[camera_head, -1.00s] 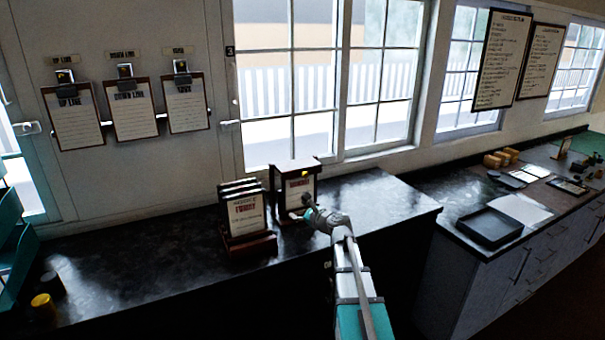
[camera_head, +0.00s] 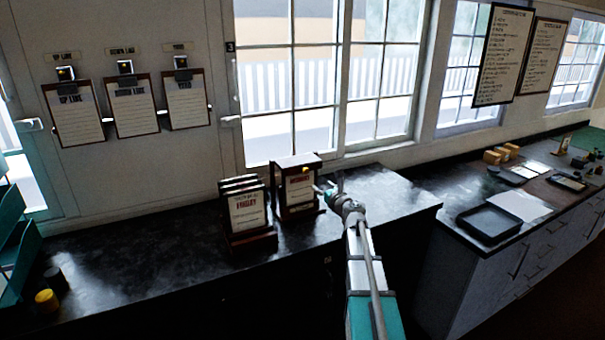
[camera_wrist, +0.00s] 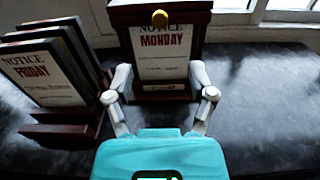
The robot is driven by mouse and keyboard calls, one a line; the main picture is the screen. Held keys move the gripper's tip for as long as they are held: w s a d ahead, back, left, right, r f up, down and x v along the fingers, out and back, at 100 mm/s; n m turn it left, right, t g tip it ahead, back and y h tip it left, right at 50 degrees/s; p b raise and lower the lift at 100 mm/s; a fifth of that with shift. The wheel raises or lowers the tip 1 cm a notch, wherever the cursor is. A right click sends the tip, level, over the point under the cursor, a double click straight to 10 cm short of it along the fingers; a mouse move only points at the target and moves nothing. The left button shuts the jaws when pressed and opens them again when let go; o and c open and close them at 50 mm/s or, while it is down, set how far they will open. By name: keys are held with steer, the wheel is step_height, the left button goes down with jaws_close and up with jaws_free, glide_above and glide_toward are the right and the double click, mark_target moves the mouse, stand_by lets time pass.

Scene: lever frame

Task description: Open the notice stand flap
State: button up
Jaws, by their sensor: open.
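The notice stand (camera_head: 298,208) is a dark box-like frame on the black counter, with a white sheet in its front. In the wrist view, the sheet on the stand (camera_wrist: 165,97) reads "NOTICE MONDAY". In the head view, my gripper (camera_head: 329,192) is at the stand's right side. I cannot tell whether a finger touches it.
A rack of notice boards (camera_head: 246,213), the front one reading "FRIDAY", stands close to the left of the stand. The counter (camera_head: 375,195) is clear to the right. A window (camera_head: 320,80) is behind. A black tray (camera_head: 488,224) lies on the right-hand counter.

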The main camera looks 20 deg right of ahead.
mark_target(307, 172)
steer(key=w, duration=1.3)
steer(key=shift+a, duration=0.25)
